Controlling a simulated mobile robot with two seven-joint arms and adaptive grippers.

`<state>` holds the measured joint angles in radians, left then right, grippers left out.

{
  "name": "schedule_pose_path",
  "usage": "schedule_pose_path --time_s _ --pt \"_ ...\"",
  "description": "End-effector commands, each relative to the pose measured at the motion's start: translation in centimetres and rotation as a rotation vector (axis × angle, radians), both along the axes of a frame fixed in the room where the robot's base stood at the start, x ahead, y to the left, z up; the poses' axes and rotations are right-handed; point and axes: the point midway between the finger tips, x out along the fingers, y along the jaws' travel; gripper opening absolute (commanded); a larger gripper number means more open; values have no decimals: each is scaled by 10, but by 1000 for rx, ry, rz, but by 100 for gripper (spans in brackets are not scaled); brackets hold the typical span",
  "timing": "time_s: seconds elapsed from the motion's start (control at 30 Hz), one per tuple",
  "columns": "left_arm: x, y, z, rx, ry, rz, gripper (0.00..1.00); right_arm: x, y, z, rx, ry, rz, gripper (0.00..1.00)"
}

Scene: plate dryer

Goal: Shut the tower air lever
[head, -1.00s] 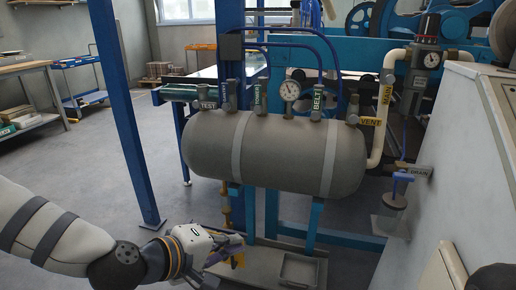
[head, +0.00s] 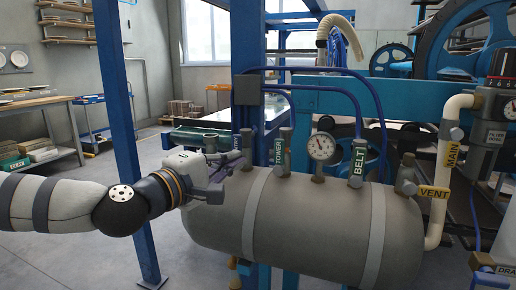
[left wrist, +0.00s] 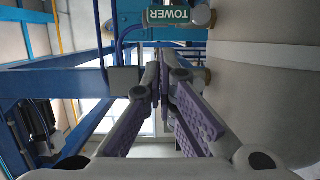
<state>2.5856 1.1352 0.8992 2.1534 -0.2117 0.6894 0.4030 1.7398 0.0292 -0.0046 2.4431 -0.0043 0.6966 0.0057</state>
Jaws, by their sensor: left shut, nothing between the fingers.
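The tower air lever (head: 280,150), with a green TOWER label, stands upright on top of the grey air tank (head: 325,225), left of the gauge. In the left wrist view its TOWER label (left wrist: 168,16) shows upside down at the top edge, beyond the fingertips. My left gripper (head: 238,160) is shut and empty, at the tank's upper left end, left of the tower lever and apart from it. Its purple-padded fingers (left wrist: 160,72) come together in the left wrist view. My right gripper is not in view.
The BELT lever (head: 357,163) and VENT valve (head: 407,175) stand right of the gauge (head: 321,147). A blue post (head: 245,60) with a grey box (head: 247,90) rises behind my gripper. Blue hoses arch over the tank. Another blue post (head: 122,140) stands behind my left arm.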

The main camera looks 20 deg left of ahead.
Motion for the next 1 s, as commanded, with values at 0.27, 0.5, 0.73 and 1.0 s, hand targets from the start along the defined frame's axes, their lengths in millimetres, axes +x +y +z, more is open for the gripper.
schedule_pose_path --time_s 0.27,0.5,0.73,1.0 --pt "53 -16 -3 2 3 1 0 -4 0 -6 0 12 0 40" --pt "83 -25 -2 0 2 -1 0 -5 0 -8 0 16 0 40" --pt "88 -26 -1 -2 2 0 0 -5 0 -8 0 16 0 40" --pt "88 -26 0 5 1 -1 0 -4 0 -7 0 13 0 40"
